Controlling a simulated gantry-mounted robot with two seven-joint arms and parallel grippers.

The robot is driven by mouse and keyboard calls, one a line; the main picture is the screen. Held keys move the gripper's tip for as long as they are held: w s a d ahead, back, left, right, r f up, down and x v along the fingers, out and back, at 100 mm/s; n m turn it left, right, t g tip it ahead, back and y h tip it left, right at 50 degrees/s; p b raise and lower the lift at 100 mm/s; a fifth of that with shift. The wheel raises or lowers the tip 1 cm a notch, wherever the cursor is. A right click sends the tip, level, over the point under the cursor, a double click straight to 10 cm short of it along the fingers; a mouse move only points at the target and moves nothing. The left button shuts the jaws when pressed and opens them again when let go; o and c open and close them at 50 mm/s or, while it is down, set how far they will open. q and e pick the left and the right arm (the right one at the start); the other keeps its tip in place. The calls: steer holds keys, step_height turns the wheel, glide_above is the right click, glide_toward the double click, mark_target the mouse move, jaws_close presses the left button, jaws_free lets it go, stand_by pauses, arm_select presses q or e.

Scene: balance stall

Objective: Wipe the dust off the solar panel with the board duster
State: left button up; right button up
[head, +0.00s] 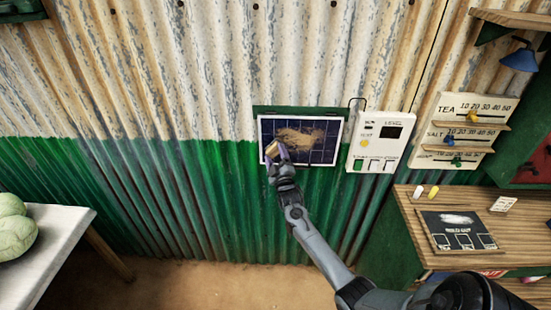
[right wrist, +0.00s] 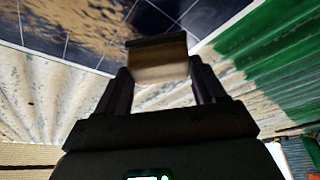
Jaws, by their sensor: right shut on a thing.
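The solar panel (head: 318,155) is a dark blue gridded rectangle in a pale frame, mounted on the corrugated wall. A tan patch of dust (head: 304,136) spreads across its upper middle. My right gripper (head: 277,152) is at the panel's lower left and shut on the board duster (head: 271,149). In the right wrist view the duster (right wrist: 158,64) sits between both fingers, with a dark strip along its top. The panel (right wrist: 165,22) and dust (right wrist: 95,22) lie beyond it. I cannot tell whether the duster touches the panel. My left gripper is not in view.
A white control box (head: 380,142) is on the wall just right of the panel. A price board (head: 465,125) with small shelves is farther right. A wooden counter (head: 410,215) holds a dark slate (head: 455,230). A pale table (head: 60,225) with green melons (head: 15,235) stands at left.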

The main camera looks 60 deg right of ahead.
stand_by(0.3)
steer(key=shift+w+d+b, duration=0.3)
steer(key=shift+d+b, duration=0.15)
steer(key=shift+w+d+b, duration=0.25)
steer(key=shift+d+b, duration=0.1)
steer(key=shift+d, duration=0.05)
stand_by(0.3)
steer(key=shift+s, duration=0.1)
